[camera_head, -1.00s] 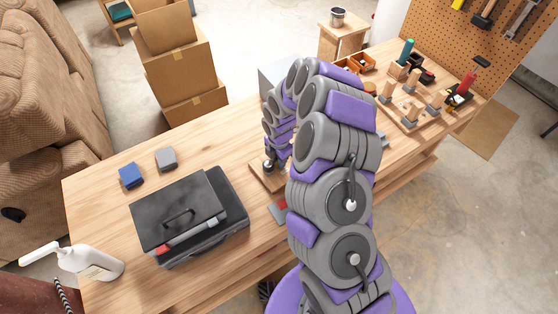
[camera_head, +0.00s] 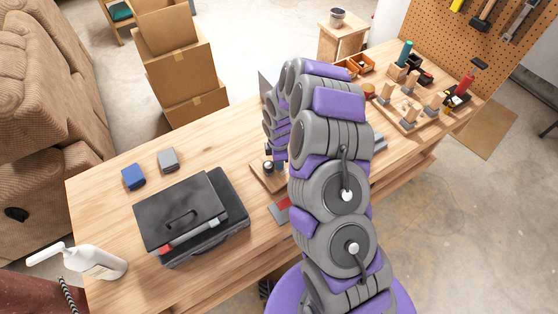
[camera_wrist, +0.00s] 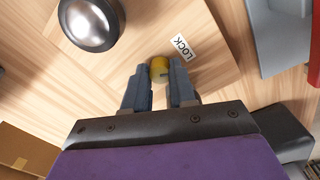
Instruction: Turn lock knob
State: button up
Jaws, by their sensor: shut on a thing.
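The lock knob (camera_wrist: 159,70) is a small yellow round piece on a wooden board (camera_wrist: 205,35) in the wrist view. A white label reading LOCK (camera_wrist: 183,47) lies beside it. My gripper (camera_wrist: 160,84) has its two grey fingers on either side of the knob and is shut on it. In the head view my arm hides the knob and most of the gripper; part of the board (camera_head: 262,180) shows to the left of the arm.
A shiny round metal knob (camera_wrist: 90,22) stands on the board close to my gripper. A grey and red object (camera_wrist: 280,40) is at the upper right of the wrist view. A black toolbox (camera_head: 190,215) lies on the workbench (camera_head: 110,200), with blocks behind it.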

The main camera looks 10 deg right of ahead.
jog(key=o, duration=0.5)
jog(key=shift+r, duration=0.1)
jog(key=shift+r+p, duration=0.75)
jog(key=shift+r, duration=1.65)
